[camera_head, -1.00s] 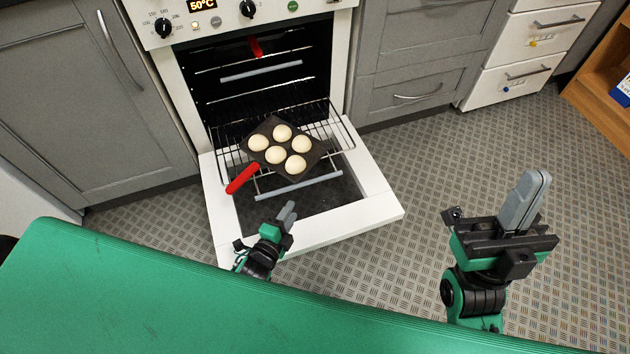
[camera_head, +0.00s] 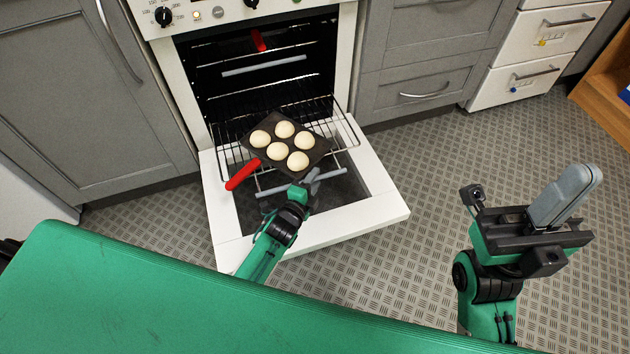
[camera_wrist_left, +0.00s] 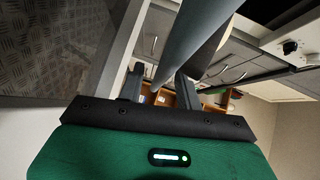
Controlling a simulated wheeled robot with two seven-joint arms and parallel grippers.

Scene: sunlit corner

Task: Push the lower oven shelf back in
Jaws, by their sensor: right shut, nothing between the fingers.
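The lower oven shelf (camera_head: 226,138) is a wire rack, pulled out over the lowered oven door. A grey bar (camera_head: 274,188) runs along its front, and the bar also shows large and slanted in the left wrist view (camera_wrist_left: 194,32). A dark baking tray (camera_head: 247,132) with several pale buns rests on the shelf, its red handle (camera_head: 242,175) pointing front left. My left gripper (camera_head: 312,178) is at the right part of the bar. Its fingers (camera_wrist_left: 160,88) are apart, with the bar between or just before them; contact is unclear. My right gripper (camera_head: 565,195) is shut and empty, far right.
The open oven door (camera_head: 385,200) lies flat beneath the shelf. An upper shelf with a grey bar (camera_head: 264,65) is inside the oven. A green surface (camera_head: 130,290) fills the front left. Grey cabinets (camera_head: 75,90) flank the oven; the floor (camera_head: 440,160) at right is clear.

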